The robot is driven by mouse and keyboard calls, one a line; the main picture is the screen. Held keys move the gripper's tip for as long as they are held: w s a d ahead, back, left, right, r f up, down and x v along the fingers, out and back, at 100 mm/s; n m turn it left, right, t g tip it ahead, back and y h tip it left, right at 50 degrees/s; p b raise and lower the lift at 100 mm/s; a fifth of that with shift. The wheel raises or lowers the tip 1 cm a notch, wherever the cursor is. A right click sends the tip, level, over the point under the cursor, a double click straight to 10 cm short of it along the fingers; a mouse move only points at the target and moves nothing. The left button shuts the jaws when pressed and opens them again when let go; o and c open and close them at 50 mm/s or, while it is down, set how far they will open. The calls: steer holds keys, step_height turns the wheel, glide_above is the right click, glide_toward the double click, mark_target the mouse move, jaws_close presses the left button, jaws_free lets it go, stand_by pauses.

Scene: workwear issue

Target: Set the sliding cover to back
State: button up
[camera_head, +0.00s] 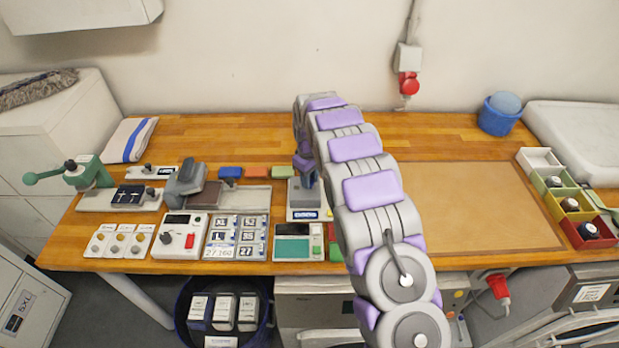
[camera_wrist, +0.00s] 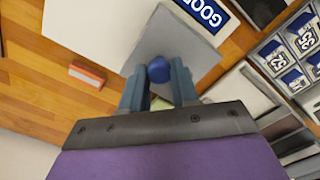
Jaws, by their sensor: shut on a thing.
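The sliding cover (camera_wrist: 187,35) is a flat grey plate with a round blue knob (camera_wrist: 158,69) in the wrist view. My gripper (camera_wrist: 158,84) has one blue-grey finger on each side of the knob and is shut on it. The cover lies beside a blue label with white letters (camera_wrist: 207,12), of which only part shows. In the head view the label (camera_head: 307,214) is at the front of the small box, and my gripper (camera_head: 306,180) reaches down over the box from behind. My arm hides part of the box there, and the cover is hard to make out.
Orange (camera_head: 255,172) and blue (camera_head: 229,172) blocks lie left of the box. A size-tag board (camera_head: 237,237) and a device with a green screen (camera_head: 293,248) stand in front. The tan mat (camera_head: 480,205) at right is clear.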

jaws_close()
steer(key=d+p, duration=0.2)
steer(key=d, duration=1)
steer(key=shift+a, duration=0.15)
steer(key=o, duration=0.6)
jaws_free()
steer(key=shift+c, duration=0.2)
steer(key=o, duration=0.4)
steer(key=shift+d, duration=0.45)
steer(key=shift+o, duration=0.2)
steer(key=shift+a+r, duration=0.3)
step_height(320, 180, up, 17)
steer(key=p, duration=0.1)
steer(key=shift+d+f+p, duration=0.15)
steer(key=shift+d+p, duration=0.05)
steer(key=shift+p, duration=0.1)
